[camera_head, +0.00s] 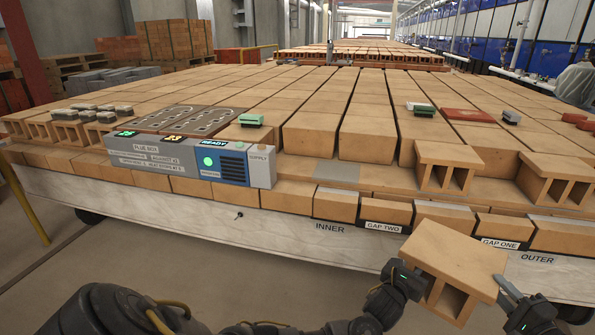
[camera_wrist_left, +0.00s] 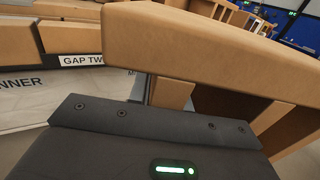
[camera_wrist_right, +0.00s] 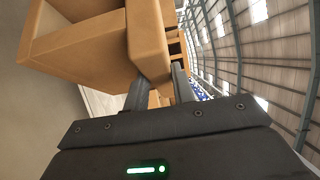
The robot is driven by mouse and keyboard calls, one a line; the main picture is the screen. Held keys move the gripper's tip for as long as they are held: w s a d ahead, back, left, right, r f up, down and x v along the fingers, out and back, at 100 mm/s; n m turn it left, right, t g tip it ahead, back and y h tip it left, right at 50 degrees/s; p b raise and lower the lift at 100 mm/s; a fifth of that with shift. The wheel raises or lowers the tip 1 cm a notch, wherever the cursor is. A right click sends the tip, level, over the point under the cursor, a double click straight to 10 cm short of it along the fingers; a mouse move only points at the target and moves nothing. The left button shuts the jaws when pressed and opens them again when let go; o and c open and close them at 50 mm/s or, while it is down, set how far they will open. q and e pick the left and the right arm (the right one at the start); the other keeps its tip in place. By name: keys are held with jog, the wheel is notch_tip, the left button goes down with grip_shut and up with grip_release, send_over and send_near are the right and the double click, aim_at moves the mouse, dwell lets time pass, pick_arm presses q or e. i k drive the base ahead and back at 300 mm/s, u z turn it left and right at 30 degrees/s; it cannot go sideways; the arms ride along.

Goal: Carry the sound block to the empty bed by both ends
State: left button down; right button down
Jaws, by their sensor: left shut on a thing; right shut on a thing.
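A tan hollow block (camera_head: 455,255) hangs tilted in front of the wall, its flat slab on top and hollow cells below. My left gripper (camera_head: 403,280) is shut on its left end. My right gripper (camera_head: 508,290) is shut on its right end. The block also fills the top of the left wrist view (camera_wrist_left: 220,50) and shows at the upper left of the right wrist view (camera_wrist_right: 150,40). The wall's front ledge has the labels GAP TWO (camera_head: 383,227) and GAP ONE (camera_head: 500,244), with INNER and OUTER beside them. I cannot tell which spot is the empty bed.
Two hollow blocks stand on the wall, one at middle right (camera_head: 445,168) and one at far right (camera_head: 560,175). A grey flat patch (camera_head: 336,172) lies on the ledge. A control box (camera_head: 220,162) reading READY stands to the left. Clear floor lies in front.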

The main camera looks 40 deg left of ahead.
aim_at(337, 170)
jog(key=u, duration=0.9)
